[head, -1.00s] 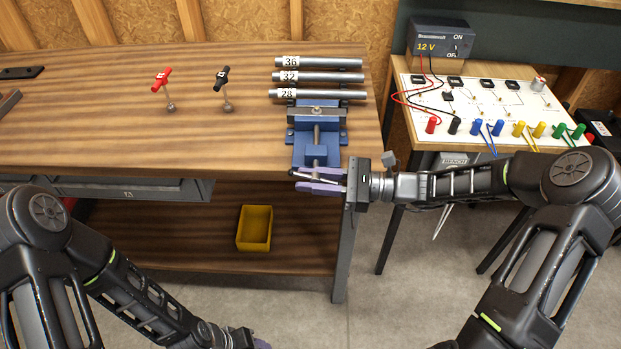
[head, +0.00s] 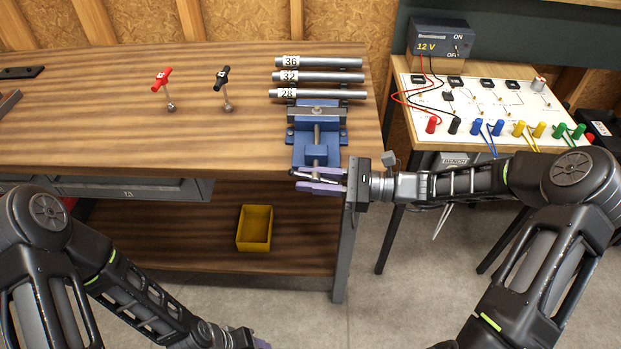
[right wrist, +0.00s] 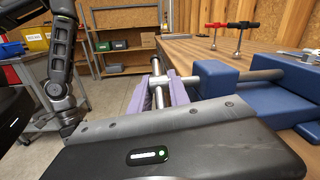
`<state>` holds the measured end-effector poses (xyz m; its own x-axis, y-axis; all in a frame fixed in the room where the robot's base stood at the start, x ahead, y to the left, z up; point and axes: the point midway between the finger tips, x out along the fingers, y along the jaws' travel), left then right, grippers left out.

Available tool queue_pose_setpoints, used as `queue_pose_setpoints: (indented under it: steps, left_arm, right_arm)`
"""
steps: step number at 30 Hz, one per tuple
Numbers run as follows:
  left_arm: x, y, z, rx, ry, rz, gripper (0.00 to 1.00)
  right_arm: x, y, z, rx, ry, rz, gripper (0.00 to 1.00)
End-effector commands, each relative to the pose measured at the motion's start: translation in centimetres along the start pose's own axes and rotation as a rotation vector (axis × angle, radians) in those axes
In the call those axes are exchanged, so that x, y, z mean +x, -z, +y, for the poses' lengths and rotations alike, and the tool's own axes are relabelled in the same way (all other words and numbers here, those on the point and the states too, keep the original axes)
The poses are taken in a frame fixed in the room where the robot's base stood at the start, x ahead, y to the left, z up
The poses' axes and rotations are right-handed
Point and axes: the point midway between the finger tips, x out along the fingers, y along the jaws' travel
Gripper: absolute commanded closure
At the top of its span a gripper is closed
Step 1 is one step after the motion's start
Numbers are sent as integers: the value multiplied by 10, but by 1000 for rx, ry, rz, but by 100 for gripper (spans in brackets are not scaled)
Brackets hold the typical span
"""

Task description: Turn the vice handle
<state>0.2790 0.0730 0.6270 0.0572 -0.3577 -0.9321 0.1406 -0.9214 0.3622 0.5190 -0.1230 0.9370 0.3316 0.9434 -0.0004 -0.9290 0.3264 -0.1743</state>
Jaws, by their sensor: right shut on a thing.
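The blue vice (head: 316,135) is mounted at the bench's front right edge. It also shows in the right wrist view (right wrist: 228,85). Its handle (head: 305,176) is a thin bar at the front of the vice, partly hidden by the fingers; in the right wrist view the handle (right wrist: 155,66) stands between the purple fingers. My right gripper (head: 320,181) is shut on the handle, reaching in from the right; its fingers show in the right wrist view (right wrist: 163,93). My left gripper (head: 260,343) is mostly cut off at the bottom edge, and its jaws cannot be made out.
Metal bars labelled 36, 32 and 28 (head: 330,77) lie behind the vice. A red-handled tool (head: 162,79) and a black-handled tool (head: 223,76) stand left. A yellow bin (head: 254,228) sits on the lower shelf. A circuit board table (head: 480,105) stands right.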

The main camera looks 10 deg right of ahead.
Motion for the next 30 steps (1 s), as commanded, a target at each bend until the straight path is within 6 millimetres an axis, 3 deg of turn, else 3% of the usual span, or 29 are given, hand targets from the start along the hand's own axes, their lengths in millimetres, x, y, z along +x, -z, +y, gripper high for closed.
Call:
queue_pose_setpoints:
  steps: [11,12,18,30]
  left_arm:
    - [0,0,0,0,0,0,48]
    - [0,0,0,0,0,0,48]
    - [0,0,0,0,0,0,48]
    - [2,0,-1,0,0,0,48]
  right_arm:
    - [0,-1,-1,-3,3,0,100]
    - [0,-1,-2,-3,3,0,75]
    - [0,0,-1,-2,2,0,58]
    - [-8,1,-1,-1,2,1,58]
